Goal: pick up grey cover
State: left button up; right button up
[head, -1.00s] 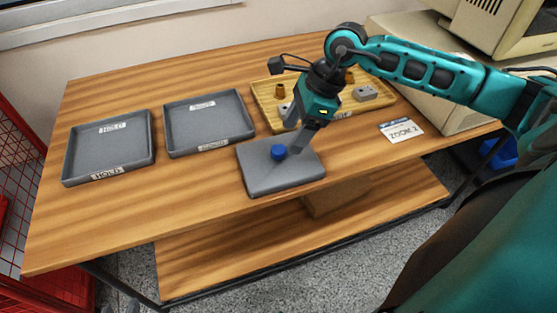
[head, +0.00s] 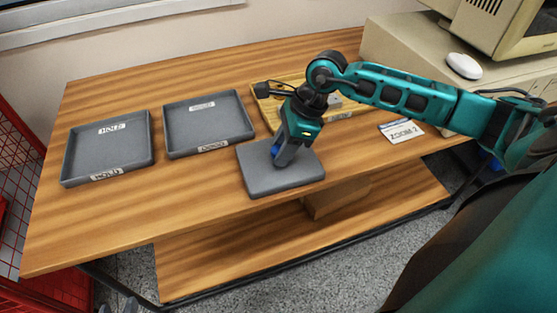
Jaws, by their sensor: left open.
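The grey cover (head: 265,182) is a flat grey slab at the front middle of the wooden table, with a blue knob (head: 275,149) on top. My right gripper (head: 283,157) is down at the knob, its fingers pointing down just above the slab. One finger hides much of the knob, so I cannot tell whether they are closed on it. My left gripper (head: 119,306) shows only as grey fingertips at the bottom left edge, apart and empty, well away from the cover.
Two empty grey trays (head: 104,177) (head: 211,147) stand to the left of the cover. A yellow wooden tray (head: 262,108) with parts lies behind my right arm. A white label card (head: 401,131) lies to the right. The table's front left is clear.

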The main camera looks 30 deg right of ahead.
jog(key=c, duration=0.6)
